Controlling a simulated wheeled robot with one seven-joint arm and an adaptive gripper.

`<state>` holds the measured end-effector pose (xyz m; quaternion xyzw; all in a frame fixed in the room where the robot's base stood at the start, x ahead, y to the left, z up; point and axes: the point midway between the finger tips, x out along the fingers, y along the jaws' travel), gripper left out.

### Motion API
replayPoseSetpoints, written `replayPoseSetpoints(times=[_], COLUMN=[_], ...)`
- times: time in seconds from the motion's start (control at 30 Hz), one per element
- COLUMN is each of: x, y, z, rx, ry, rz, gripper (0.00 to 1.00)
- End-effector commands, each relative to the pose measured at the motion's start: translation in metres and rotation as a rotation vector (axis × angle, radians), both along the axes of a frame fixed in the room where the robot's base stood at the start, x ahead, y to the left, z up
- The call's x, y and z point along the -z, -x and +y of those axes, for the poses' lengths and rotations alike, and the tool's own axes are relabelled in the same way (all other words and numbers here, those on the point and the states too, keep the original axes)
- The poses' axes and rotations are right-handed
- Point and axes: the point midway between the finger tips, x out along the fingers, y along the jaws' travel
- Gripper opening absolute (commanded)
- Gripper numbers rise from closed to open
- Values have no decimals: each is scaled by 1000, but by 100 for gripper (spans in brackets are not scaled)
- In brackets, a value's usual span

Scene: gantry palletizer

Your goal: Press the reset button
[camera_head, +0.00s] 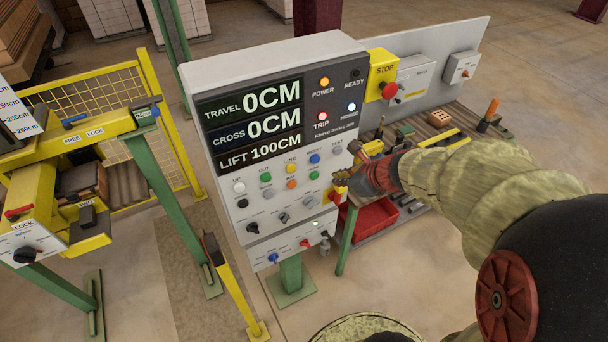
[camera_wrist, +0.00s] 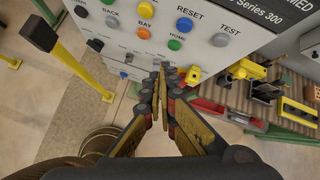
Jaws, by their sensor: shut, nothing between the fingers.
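The reset button is a blue round button (camera_head: 315,158) in the upper button row of the grey control panel (camera_head: 219,166), under the label RESET. It also shows in the wrist view (camera_wrist: 184,25), near the top. My gripper (camera_head: 339,183) is at the lower right of the panel's buttons in the head view. In the wrist view its fingertips (camera_wrist: 164,67) are together and empty, below the blue button and apart from it in the picture. Whether the fingertips touch the panel cannot be told.
A green HOME button (camera_wrist: 174,44) and an orange BAY button (camera_wrist: 144,33) lie near the blue one. A grey TEST button (camera_head: 338,150) is to its right. A red stop button (camera_head: 389,90) and a workbench with a red bin (camera_head: 371,219) are at right.

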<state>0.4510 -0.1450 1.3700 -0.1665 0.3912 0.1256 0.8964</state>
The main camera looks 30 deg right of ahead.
Motion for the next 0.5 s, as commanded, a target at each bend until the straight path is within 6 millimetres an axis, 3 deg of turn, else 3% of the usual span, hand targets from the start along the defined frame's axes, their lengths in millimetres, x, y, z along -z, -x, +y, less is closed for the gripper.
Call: replayPoseSetpoints(times=[0.2,0.5], x=[-9,-9], y=[-10,-10], z=[-15,-16], rx=[263,314], ry=[-169,-211], rz=[-21,-16], gripper=[0,0])
